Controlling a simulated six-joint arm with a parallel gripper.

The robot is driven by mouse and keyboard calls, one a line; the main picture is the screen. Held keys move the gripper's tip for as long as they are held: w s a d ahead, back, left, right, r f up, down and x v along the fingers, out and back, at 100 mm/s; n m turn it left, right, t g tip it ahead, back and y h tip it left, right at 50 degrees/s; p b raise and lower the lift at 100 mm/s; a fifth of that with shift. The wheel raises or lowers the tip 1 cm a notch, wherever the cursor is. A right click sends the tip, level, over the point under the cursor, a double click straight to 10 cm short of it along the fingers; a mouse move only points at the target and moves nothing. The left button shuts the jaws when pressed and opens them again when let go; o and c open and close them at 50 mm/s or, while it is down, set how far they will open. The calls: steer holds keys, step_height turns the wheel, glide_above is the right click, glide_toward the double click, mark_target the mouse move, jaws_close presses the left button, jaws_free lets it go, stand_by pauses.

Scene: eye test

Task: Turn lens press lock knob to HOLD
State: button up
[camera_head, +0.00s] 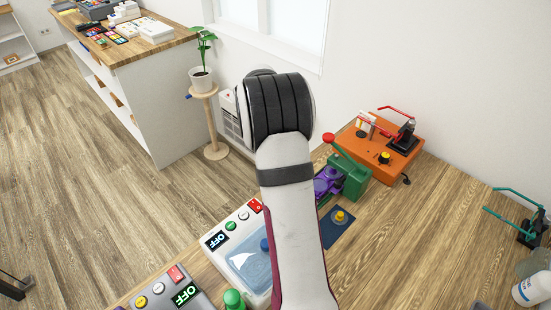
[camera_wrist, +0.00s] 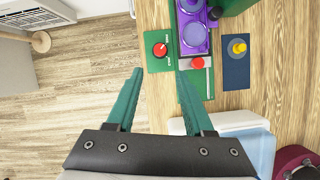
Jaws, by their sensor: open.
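The lens press appears to be the green machine (camera_head: 347,175) with purple parts (camera_head: 326,182) right of my arm in the head view, with a red-balled lever. In the wrist view its purple bed (camera_wrist: 195,42) holds round discs. Beside the bed, a green plate (camera_wrist: 152,64) carries a red round knob (camera_wrist: 160,50) with a pale pointer and small white marks, too small to read. My gripper (camera_wrist: 159,71) is open and empty, its teal fingers apart, tips just below this plate in the picture. In the head view my arm hides the gripper.
A blue plate with a yellow knob (camera_wrist: 238,46) lies right of the press. A red knob (camera_wrist: 197,63) sits at the bed's near end, near my right finger. An orange machine (camera_head: 376,146) stands behind. White and grey devices with OFF displays (camera_head: 216,240) are at the table's front left.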

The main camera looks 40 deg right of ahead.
steer(key=x, duration=1.3)
steer(key=shift+s+a+f, duration=0.1)
steer(key=shift+f, duration=0.1)
steer(key=shift+c, duration=0.3)
jaws_close()
